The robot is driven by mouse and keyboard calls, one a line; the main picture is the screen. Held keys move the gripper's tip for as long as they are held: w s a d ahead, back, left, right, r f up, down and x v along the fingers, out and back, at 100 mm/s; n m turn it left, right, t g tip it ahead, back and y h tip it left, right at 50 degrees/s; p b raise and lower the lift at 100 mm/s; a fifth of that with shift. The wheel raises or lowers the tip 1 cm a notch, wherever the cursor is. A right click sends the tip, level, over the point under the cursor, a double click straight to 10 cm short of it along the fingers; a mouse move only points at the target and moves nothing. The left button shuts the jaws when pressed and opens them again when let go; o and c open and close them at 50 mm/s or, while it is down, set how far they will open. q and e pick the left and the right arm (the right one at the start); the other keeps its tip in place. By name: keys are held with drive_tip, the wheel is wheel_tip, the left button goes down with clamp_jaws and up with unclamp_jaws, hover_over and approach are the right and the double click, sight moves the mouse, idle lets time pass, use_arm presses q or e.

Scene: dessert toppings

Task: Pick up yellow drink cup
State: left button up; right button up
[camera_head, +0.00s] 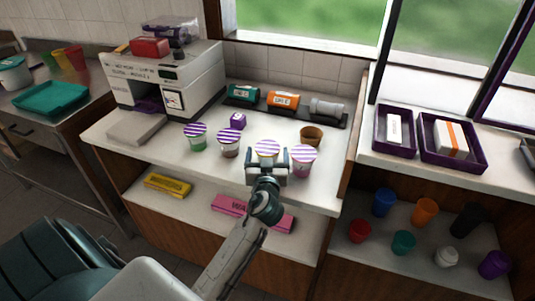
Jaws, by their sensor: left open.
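A drink cup with a purple-and-white striped lid and a yellowish rim (267,147) stands on the white counter. My left gripper (267,157) is open in front of it, its fingers to either side in the picture. The gripper hides most of the cup's body, and I cannot tell whether they touch. Similar striped-lid cups stand nearby: a pink one (303,162) close on the right, a brown one (229,144) and a green one (196,138) on the left. My right gripper is not in view.
A small brown cup (311,136) stands behind the pink one. A white machine (198,82) stands at left.

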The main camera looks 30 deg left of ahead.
use_arm(q)
drive_tip(key=shift+s, duration=0.1)
drive_tip(key=shift+c, duration=1.4)
drive_tip(key=c, duration=0.8)
drive_tip(key=shift+r, duration=0.2)
drive_tip(key=shift+r, duration=0.15)
